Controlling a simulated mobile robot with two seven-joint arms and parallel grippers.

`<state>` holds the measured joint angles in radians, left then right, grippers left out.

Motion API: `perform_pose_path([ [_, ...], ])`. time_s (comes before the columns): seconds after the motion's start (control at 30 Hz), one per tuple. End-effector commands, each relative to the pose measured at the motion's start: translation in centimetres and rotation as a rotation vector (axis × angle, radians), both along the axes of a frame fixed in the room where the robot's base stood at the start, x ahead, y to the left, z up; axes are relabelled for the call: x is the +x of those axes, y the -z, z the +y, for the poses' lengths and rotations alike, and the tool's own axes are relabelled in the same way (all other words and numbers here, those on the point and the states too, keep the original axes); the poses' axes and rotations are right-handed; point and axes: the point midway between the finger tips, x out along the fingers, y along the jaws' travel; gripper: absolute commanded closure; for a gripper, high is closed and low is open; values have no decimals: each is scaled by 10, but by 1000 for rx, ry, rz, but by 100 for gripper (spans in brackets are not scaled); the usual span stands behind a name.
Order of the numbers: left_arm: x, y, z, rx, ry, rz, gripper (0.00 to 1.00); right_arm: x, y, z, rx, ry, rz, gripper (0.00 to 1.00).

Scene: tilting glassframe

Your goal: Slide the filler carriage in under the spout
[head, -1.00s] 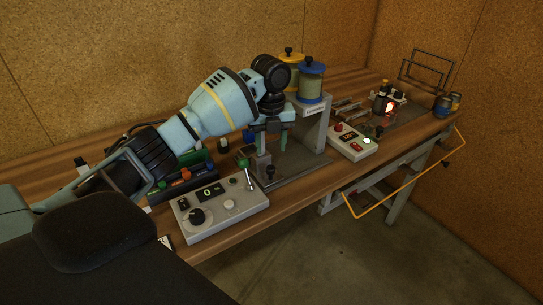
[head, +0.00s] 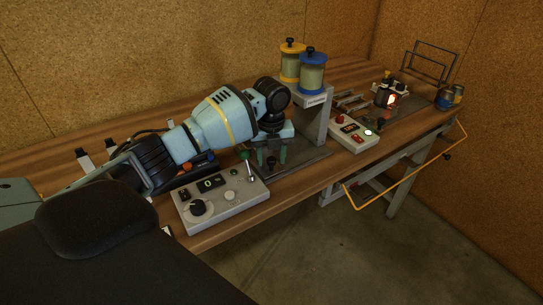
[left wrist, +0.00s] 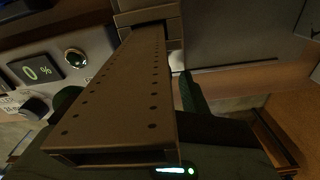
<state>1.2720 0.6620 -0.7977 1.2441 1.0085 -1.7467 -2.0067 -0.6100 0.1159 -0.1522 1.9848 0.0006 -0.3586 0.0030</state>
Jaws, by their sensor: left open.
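My left gripper (head: 271,158) is open and points down at the near end of the dark base plate (head: 305,158). The grey spout stand (head: 315,118) rises to the right, carrying a blue-lidded jar (head: 312,75) and a yellow-lidded jar (head: 290,66). The spout itself is not clearly visible. My right gripper is out of view.
A control box (head: 222,198) with dial, display and lever stands close in front of the gripper. A second control box (head: 353,134) stands right of the stand. An orange rail (head: 405,182) juts from the table's front edge. The base plate's front strip looks clear.

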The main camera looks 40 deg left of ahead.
Motion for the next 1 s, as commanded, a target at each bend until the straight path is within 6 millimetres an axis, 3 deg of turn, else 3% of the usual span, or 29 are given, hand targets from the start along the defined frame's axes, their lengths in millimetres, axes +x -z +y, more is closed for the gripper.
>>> perform_pose_path([
  [0.23,0,0,0,0,0,0,56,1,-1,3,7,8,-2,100],
  [0.57,0,0,0,0,0,0,99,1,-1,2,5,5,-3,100],
  [0.83,2,1,-1,-1,0,1,100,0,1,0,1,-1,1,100],
  [1.0,14,4,-6,-4,-1,4,100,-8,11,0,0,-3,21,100],
])
